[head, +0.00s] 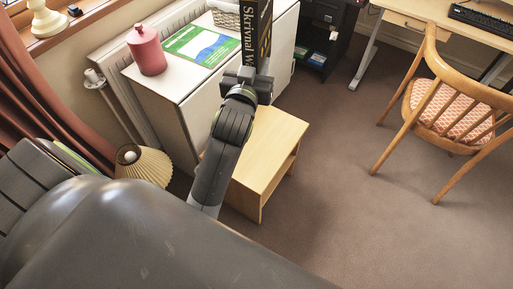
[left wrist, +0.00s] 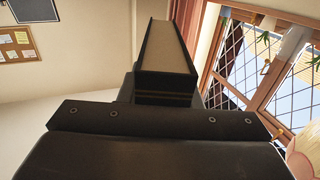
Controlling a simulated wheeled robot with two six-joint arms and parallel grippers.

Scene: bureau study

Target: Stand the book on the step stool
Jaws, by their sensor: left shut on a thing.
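A black book (head: 258,38) with yellow and white spine lettering is upright in my left gripper (head: 247,80), which is shut on its lower end. In the left wrist view the book (left wrist: 167,50) rises away from the gripper (left wrist: 160,105), with its pale page edges showing between dark covers. The light wood step stool (head: 269,145) stands on the carpet. In the head view the book and gripper appear above the stool's far end, with my arm crossing the stool's left side. I cannot tell the height gap between book and stool. My right gripper is not in view.
A white cabinet (head: 185,88) stands behind and left of the stool, with a pink canister (head: 146,52), a green-and-blue booklet (head: 203,46) and a basket on top. A pleated lamp (head: 146,166) is at left. A wooden chair (head: 450,105) stands right; carpet between is clear.

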